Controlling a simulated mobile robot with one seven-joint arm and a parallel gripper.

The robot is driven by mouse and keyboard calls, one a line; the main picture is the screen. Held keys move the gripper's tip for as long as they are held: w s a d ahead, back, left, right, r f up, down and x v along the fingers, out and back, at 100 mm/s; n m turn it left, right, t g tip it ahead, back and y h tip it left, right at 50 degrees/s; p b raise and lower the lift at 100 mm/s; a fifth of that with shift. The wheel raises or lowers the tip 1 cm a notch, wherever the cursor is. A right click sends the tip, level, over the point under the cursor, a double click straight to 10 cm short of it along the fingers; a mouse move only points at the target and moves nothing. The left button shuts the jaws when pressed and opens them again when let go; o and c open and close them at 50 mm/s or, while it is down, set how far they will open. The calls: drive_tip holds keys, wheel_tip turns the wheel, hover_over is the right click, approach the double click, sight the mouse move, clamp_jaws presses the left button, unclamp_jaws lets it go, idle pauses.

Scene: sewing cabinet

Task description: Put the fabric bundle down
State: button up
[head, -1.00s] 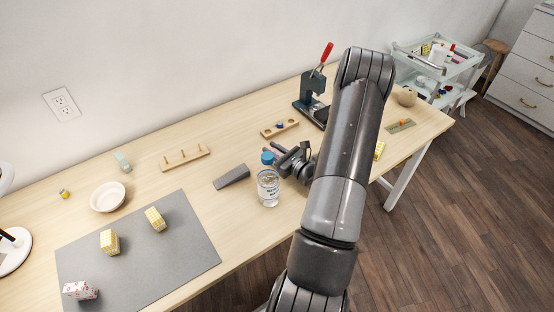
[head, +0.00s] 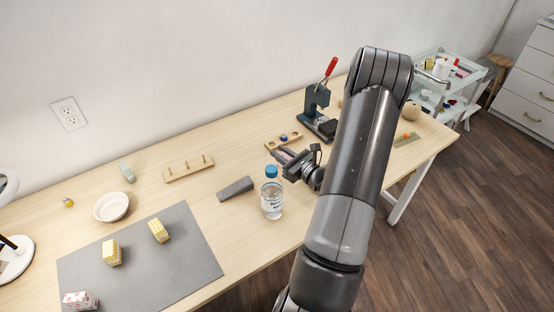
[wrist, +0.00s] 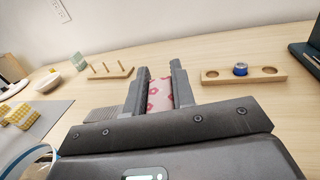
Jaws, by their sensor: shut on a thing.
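My gripper (wrist: 161,92) is shut on a pink fabric bundle (wrist: 159,96) with a red pattern, which sits between the two fingers in the wrist view. In the head view my gripper (head: 284,160) is over the table behind the water bottle, and the held bundle is hard to make out there. Two yellow patterned bundles (head: 112,253) (head: 158,231) and a red-and-white one (head: 80,300) stand on the grey mat (head: 190,262) at the left. I cannot tell whether the held bundle touches the table.
The water bottle (head: 271,200) stands close in front of my gripper. A grey wedge (head: 235,188), a pegged wooden rack (head: 188,168), a white bowl (head: 111,207) and a wooden holder (head: 283,141) are around. A press (head: 317,112) stands behind. Bare table lies between rack and holder.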

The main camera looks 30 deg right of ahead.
drive_tip(key=s+d+r, duration=0.5)
drive_tip(key=s+r, duration=0.1)
drive_tip(key=s, duration=0.2)
drive_tip(key=shift+s+d, duration=0.25)
drive_tip(key=shift+d, duration=0.1)
